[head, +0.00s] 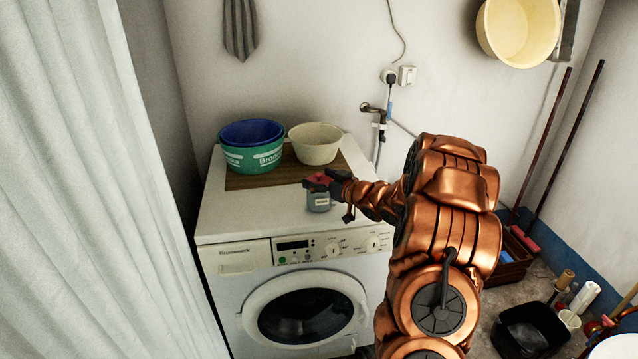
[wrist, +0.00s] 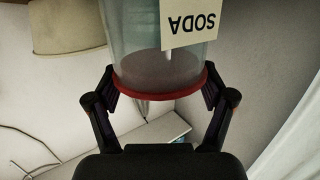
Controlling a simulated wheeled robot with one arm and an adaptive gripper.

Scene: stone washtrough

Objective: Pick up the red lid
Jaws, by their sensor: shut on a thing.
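The red lid (head: 321,180) is at the top of a small grey see-through jar (head: 319,204) on the washing machine's white top. In the wrist view the picture is upside down: the red lid (wrist: 160,93) rings the jar's end nearest me, and the jar (wrist: 140,45) bears a "SODA" label (wrist: 192,22). My gripper (head: 326,182) reaches in from the right. In the wrist view my gripper (wrist: 160,90) has a finger on each side of the lid, shut on it. I see no clear gap between lid and jar.
Behind the jar, a green tub (head: 252,158) with a blue basin (head: 252,131) and a cream bowl (head: 316,146) stand on a brown mat (head: 262,181). A tap (head: 373,108) is on the wall. The machine top's left front (head: 235,222) is clear.

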